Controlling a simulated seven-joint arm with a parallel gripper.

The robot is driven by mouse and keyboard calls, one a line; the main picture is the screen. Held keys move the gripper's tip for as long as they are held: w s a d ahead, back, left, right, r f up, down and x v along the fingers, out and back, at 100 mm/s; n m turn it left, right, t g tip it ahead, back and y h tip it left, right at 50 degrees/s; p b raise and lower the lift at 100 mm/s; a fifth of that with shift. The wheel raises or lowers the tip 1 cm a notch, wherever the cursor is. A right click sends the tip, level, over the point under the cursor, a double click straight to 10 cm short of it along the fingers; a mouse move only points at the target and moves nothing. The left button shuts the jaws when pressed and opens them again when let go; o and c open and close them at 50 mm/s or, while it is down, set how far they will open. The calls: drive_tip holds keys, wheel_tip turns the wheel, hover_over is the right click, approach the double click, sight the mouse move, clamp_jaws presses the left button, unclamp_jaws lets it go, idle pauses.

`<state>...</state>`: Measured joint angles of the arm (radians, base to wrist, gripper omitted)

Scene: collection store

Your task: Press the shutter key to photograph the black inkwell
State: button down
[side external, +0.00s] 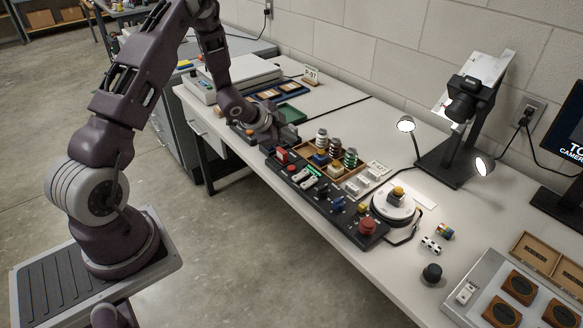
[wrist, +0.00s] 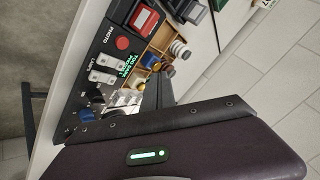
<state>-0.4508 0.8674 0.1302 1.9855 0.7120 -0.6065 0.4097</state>
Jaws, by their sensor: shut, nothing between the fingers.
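My gripper (side external: 284,135) is shut and empty, above the far left end of the black control panel (side external: 340,208).
A large red button (side external: 368,227) is at the panel's near end. A wooden tray (side external: 306,150) with several striped spools lies behind the panel. Two lamps (side external: 405,124) flank the stage.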

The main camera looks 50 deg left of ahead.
sight(289, 168)
drive_tip(key=shift+f, duration=3.95)
drive_tip(key=shift+f, duration=0.45)
drive_tip(key=shift+f, duration=0.4)
drive_tip(key=shift+r, duration=0.85)
drive_tip(key=shift+r, duration=0.1)
drive_tip(key=shift+r, duration=2.4)
